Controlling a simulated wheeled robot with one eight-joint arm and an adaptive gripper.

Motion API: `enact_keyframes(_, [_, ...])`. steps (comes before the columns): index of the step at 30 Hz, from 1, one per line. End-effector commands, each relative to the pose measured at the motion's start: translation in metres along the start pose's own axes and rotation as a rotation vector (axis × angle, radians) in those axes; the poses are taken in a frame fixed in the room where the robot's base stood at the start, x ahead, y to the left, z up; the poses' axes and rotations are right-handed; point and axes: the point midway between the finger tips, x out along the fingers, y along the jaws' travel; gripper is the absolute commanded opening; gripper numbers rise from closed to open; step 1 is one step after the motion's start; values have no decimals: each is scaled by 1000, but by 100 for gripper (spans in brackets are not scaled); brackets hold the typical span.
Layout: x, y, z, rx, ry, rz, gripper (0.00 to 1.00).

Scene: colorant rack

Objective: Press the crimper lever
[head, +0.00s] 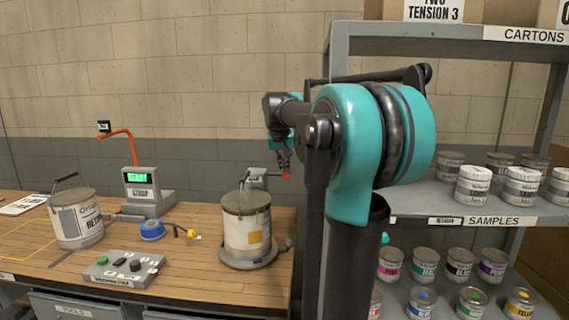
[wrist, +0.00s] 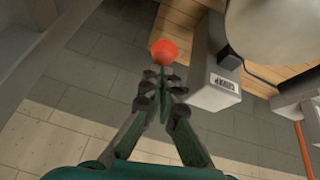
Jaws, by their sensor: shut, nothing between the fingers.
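The crimper (head: 256,178) is a small grey box behind the paint can at the table's right end. In the wrist view its labelled housing (wrist: 213,88) lies right of my fingers. The crimper lever's red ball knob (head: 286,177) shows just below my fingertips; in the wrist view the knob (wrist: 163,52) is just beyond them. My gripper (head: 284,168) points down with its fingers together and empty; it also shows in the wrist view (wrist: 160,82). I cannot tell whether the fingertips touch the knob. The lever's shaft is mostly hidden.
A lidded can (head: 243,235) stands on a round grey base in front of the crimper. Another can (head: 76,222), a READY-display device (head: 146,190), blue tape (head: 152,230) and a button box (head: 124,268) are on the table. A can-filled shelf (head: 445,208) stands right.

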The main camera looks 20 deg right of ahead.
Motion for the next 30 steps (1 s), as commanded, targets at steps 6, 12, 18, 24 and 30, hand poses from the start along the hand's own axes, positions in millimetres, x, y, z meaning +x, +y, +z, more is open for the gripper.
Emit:
enact_keyframes(6, [10, -4, 21, 5, 151, 23, 0])
enact_keyframes(12, [21, -6, 33, 10, 281, 45, 0])
enact_keyframes(18, [29, -7, 40, 13, 296, 48, 0])
enact_keyframes(24, [33, -8, 44, 13, 294, 48, 0])
enact_keyframes(30, [34, -8, 46, 15, 290, 48, 0])
